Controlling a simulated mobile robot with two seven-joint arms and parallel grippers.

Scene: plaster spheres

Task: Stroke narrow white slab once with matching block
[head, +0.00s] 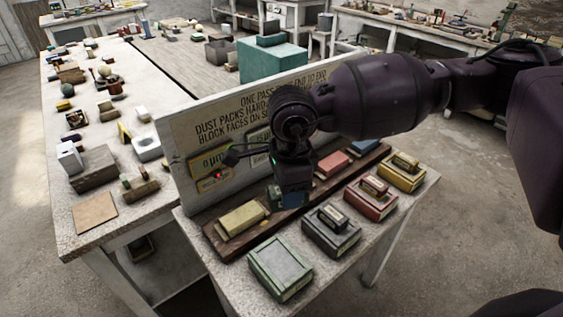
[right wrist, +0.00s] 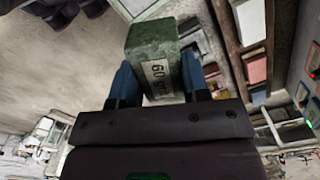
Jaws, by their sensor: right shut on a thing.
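My right gripper (head: 291,199) is shut on a green block (right wrist: 153,48), gripped between its two blue fingers in the right wrist view. I cannot pick out the narrow white slab for sure. A white piece with a recess (head: 147,149) and a white block (head: 69,159) lie on the left bench. My left gripper is not in view.
A lettered sign board (head: 176,150) stands behind the rack. The rack holds a yellow block (head: 242,218), a red one (head: 332,163) and a blue one. In front are green (head: 281,266), grey (head: 331,231), red (head: 371,198) and yellow (head: 402,171) boxes. Many small objects cover the left bench.

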